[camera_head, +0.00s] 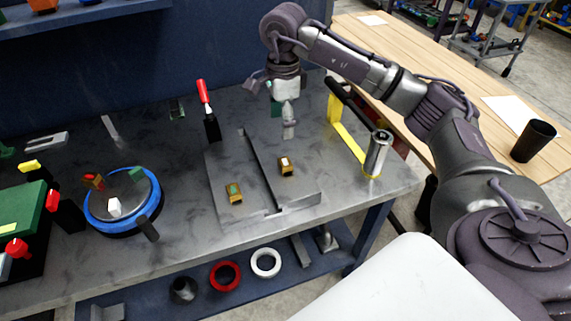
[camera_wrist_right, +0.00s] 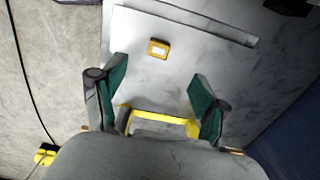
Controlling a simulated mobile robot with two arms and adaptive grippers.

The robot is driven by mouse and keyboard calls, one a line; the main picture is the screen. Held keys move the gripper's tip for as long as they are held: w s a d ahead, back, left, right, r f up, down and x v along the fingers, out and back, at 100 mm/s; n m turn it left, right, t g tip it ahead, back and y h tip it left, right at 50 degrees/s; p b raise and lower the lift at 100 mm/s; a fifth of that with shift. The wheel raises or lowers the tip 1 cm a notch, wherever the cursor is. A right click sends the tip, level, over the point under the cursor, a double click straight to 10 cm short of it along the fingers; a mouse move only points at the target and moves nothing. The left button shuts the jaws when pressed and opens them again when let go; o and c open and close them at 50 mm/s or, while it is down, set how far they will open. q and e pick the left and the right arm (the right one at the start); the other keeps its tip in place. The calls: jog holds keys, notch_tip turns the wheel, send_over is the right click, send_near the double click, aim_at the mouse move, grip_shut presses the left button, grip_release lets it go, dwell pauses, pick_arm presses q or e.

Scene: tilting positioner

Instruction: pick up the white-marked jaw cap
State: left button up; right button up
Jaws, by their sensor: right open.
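The white-marked jaw cap (camera_head: 286,166) is a small golden-brown block with a white patch on top. It sits on the grey slotted plate (camera_head: 222,160), to the right of the slot. In the right wrist view the cap (camera_wrist_right: 158,48) lies beyond the fingertips, roughly centred between them. A similar cap with a green mark (camera_head: 235,193) is on the plate left of the slot. My right gripper (camera_head: 284,122) hangs above the table behind the cap, apart from it. In the right wrist view its green-padded fingers (camera_wrist_right: 159,88) are spread and empty. My left gripper is not in view.
A red-handled clamp (camera_head: 207,108) stands behind the plate. A yellow frame (camera_head: 348,145) and a metal cylinder (camera_head: 377,154) are to the right. A blue-rimmed turntable (camera_head: 92,212) with small blocks is to the left. The table's front right corner is clear.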

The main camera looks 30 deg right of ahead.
jog(key=d, duration=0.1)
jog(key=p, duration=0.2)
send_over(285, 162)
notch_tip(285, 162, down, 8)
jog(key=shift+r, duration=0.1)
jog(key=shift+f+p, duration=0.55)
jog(key=shift+f, duration=0.05)
notch_tip(285, 162, down, 4)
jog(key=shift+r+p, duration=0.15)
jog(key=shift+p, duration=0.75)
jog(key=shift+f, duration=0.4)
jog(key=shift+c, duration=0.3)
jog(key=c, duration=1.2)
jog(key=shift+c, duration=0.2)
